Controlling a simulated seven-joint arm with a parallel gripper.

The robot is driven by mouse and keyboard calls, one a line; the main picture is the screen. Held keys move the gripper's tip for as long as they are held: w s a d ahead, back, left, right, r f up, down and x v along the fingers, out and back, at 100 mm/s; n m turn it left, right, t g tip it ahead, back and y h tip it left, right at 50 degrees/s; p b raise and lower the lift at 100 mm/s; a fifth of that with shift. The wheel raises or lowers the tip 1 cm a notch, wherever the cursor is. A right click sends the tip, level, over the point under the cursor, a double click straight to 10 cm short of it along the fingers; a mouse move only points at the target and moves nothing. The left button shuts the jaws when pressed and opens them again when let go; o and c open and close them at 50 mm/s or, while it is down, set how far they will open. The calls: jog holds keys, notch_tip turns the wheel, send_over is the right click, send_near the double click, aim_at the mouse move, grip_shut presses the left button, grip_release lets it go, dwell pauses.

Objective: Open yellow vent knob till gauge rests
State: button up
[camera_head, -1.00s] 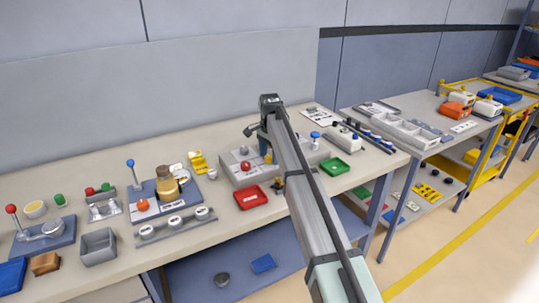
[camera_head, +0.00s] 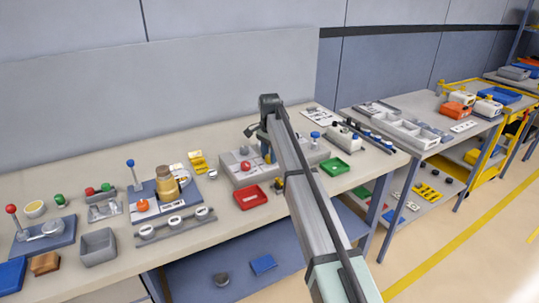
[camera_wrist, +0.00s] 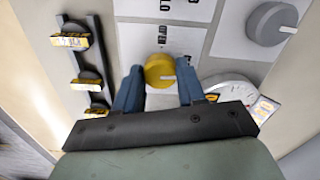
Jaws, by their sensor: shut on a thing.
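The yellow vent knob (camera_wrist: 158,70) sits on a pale panel at the middle of the wrist view. My gripper (camera_wrist: 161,78) has its two blue fingers on either side of the knob and is shut on it. A white round gauge (camera_wrist: 233,88) lies just right of the right finger. Its lower part is hidden behind my gripper, and I cannot read its needle.
A grey round knob (camera_wrist: 271,23) is at the upper right of the wrist view. A dark rail with several yellow-labelled parts (camera_wrist: 78,40) runs along the left. In the head view a red tray (camera_head: 250,197) and a green tray (camera_head: 334,167) flank my arm.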

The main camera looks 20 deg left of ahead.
jog(key=n, duration=0.3)
jog(key=shift+n, duration=0.3)
jog(key=n, duration=0.4)
jog(key=shift+n, duration=0.3)
jog(key=n, duration=0.4)
jog(key=shift+n, duration=1.9)
jog(key=o, duration=1.1)
jog(key=shift+c, duration=0.2)
